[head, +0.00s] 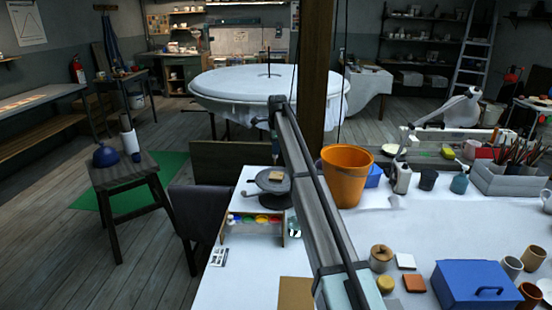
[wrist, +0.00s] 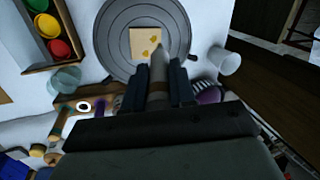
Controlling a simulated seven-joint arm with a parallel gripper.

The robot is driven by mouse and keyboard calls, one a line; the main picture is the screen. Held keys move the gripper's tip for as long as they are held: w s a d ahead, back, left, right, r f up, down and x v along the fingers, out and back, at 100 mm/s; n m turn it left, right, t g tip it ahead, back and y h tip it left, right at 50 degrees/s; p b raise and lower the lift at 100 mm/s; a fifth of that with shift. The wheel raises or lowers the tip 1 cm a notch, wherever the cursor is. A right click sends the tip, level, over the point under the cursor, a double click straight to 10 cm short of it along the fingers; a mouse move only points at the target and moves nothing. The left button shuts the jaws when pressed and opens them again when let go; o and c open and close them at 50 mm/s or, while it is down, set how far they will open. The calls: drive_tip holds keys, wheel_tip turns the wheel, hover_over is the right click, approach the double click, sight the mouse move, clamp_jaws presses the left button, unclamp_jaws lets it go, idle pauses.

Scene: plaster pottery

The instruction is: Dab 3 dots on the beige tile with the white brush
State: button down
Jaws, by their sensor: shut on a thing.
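My gripper (wrist: 160,78) is shut on the pale grey-white brush (wrist: 158,66), which points away from the wrist camera between the two dark fingers. The beige tile (wrist: 138,35) lies on a grey round turntable (wrist: 112,50). Two yellow-ochre marks (wrist: 148,51) show on the tile. The brush tip overlaps the tile's right part in the wrist view; whether it touches cannot be told. Part of the tile may be hidden behind the brush. In the head view the tile (head: 274,176) is small, and the gripper is hard to make out above it.
A wooden paint box (wrist: 50,27) with yellow, red and green paints stands beside the turntable; it also shows in the head view (head: 249,218). A glass jar (wrist: 66,80) and a white cup (wrist: 228,61) are near. An orange bucket (head: 347,177) stands right of the turntable.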

drive_tip(key=shift+s, duration=0.1)
idle(0.5)
drive_tip(key=s, duration=0.1)
drive_tip(key=s+f, duration=0.1)
drive_tip(key=s, duration=0.1)
drive_tip(key=shift+a+f, duration=0.1)
drive_tip(key=shift+f, duration=0.1)
drive_tip(key=shift+f, duration=0.2)
drive_tip(key=shift+f, duration=0.8)
drive_tip(key=shift+f, duration=0.55)
idle(0.4)
idle(0.6)
wheel_tip(320, 180, up, 4)
drive_tip(key=shift+r, duration=0.25)
idle(0.4)
